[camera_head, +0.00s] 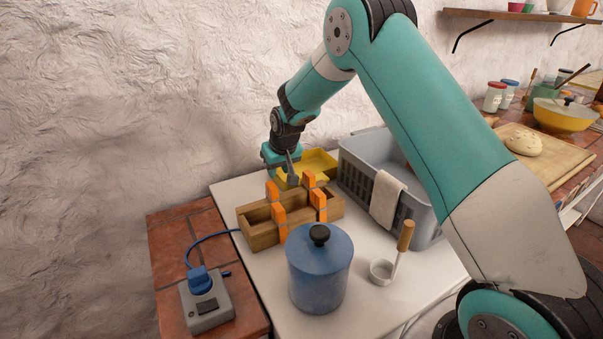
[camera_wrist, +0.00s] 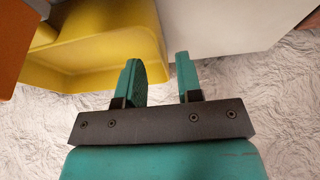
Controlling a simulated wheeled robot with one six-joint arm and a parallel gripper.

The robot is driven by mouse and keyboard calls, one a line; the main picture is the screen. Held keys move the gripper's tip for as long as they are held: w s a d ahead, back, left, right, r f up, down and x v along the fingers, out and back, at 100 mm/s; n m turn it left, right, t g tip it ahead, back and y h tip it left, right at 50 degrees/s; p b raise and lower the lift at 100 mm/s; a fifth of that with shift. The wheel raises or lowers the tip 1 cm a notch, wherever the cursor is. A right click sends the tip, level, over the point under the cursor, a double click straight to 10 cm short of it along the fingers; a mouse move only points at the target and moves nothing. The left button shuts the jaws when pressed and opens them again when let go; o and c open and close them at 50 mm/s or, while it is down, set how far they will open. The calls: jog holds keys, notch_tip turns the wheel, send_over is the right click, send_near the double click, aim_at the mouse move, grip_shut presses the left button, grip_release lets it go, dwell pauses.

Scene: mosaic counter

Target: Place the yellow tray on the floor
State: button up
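The yellow tray (camera_head: 318,162) lies on the white counter top near the wall, behind a wooden box. My gripper (camera_head: 288,176) is at the tray's left end, pointing down, and partly hides it. In the wrist view the tray (camera_wrist: 105,50) fills the upper left. My gripper (camera_wrist: 160,78) is open there, with a clear gap between its teal fingers. The left finger overlaps the tray, and a tray corner shows in the gap. The right finger is beyond the tray's edge. I cannot tell whether either finger touches the tray. The floor is hidden in the head view's foreground.
A wooden box (camera_head: 262,236) with orange clips stands in front of the tray. A grey basket (camera_head: 359,163) with a cloth stands to its right. A blue canister (camera_head: 318,279) and a wooden-handled ladle (camera_head: 381,270) are nearer. A grey socket block (camera_head: 207,311) sits on tiles at left.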

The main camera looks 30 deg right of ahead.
jog(key=shift+x, duration=1.55)
jog(key=shift+a, duration=0.15)
grip_shut()
jog(key=shift+r, duration=0.1)
